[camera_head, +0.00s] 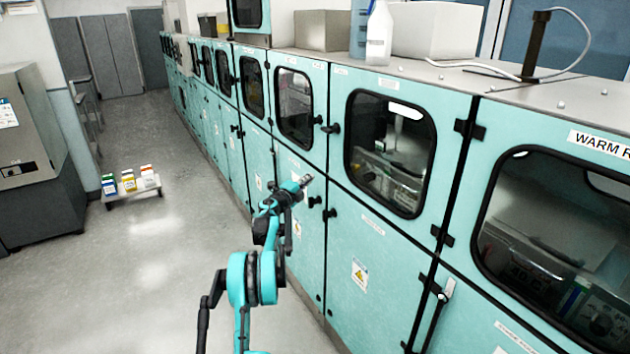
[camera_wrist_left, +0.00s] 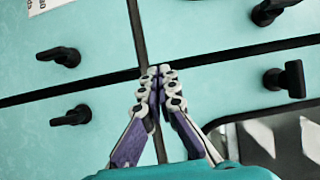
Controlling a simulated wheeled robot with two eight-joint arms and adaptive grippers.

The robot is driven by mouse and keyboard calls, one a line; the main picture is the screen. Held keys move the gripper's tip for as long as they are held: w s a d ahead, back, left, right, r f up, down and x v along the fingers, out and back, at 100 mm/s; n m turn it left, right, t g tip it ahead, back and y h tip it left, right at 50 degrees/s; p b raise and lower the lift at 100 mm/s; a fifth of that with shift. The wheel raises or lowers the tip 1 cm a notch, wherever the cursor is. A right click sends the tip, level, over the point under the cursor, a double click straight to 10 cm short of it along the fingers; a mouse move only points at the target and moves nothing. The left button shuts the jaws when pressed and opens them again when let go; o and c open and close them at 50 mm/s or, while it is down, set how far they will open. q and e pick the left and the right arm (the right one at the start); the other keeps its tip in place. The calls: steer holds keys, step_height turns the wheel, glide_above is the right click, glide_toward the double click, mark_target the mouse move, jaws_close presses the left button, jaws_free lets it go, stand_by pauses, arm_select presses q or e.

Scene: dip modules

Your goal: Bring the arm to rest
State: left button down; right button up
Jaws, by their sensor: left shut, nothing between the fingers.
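My left arm rises from the bottom of the head view, teal and black, bent upward in front of the cabinets. My left gripper (camera_head: 304,182) is at its upper end, close in the picture to the teal cabinet doors. In the left wrist view the two fingers of the left gripper (camera_wrist_left: 160,76) are together with nothing between them. Behind them the dark seams between cabinet doors cross. Whether the fingers touch the doors cannot be told. My right gripper is in neither view.
A long row of teal cabinets (camera_head: 370,245) with windows and black latches fills the right side. A white bottle (camera_head: 379,35) and a white box (camera_head: 436,30) stand on top. A low cart (camera_head: 131,192) with small boxes stands at left. The grey floor (camera_head: 150,265) is clear.

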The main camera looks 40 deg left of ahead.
arm_select(q)
steer(key=s+a, duration=0.1)
steer(key=s, duration=0.5)
steer(key=shift+a+p, duration=0.35)
steer(key=shift+p, duration=0.05)
steer(key=shift+s, duration=0.15)
